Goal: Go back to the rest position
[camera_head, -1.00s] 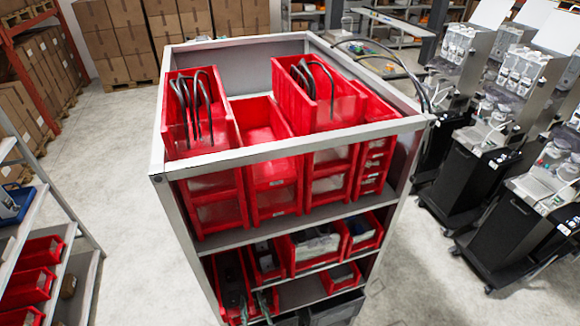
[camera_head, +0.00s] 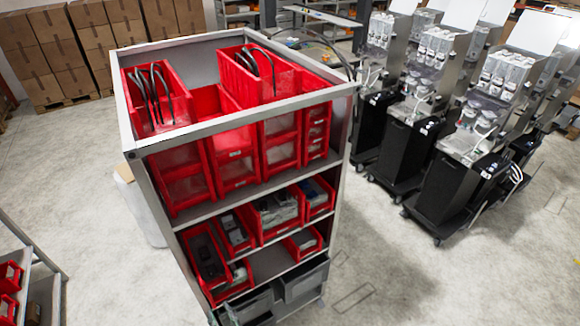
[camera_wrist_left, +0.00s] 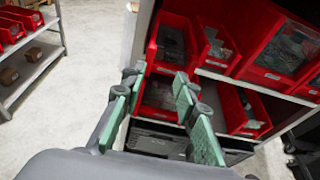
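My left gripper (camera_wrist_left: 158,80) shows in the left wrist view, with green pads on its two fingers. The fingers are spread apart with nothing between them. They are in front of the lower bins of a shelf. My right gripper is in neither view.
A grey shelf rack (camera_head: 250,115) holds several red bins, with dark hoses in an upper bin (camera_head: 153,100). Black wheeled dispenser machines (camera_head: 450,175) stand at the right. Boxes (camera_head: 52,55) stack at the back left. Floor is open left and front right of the rack.

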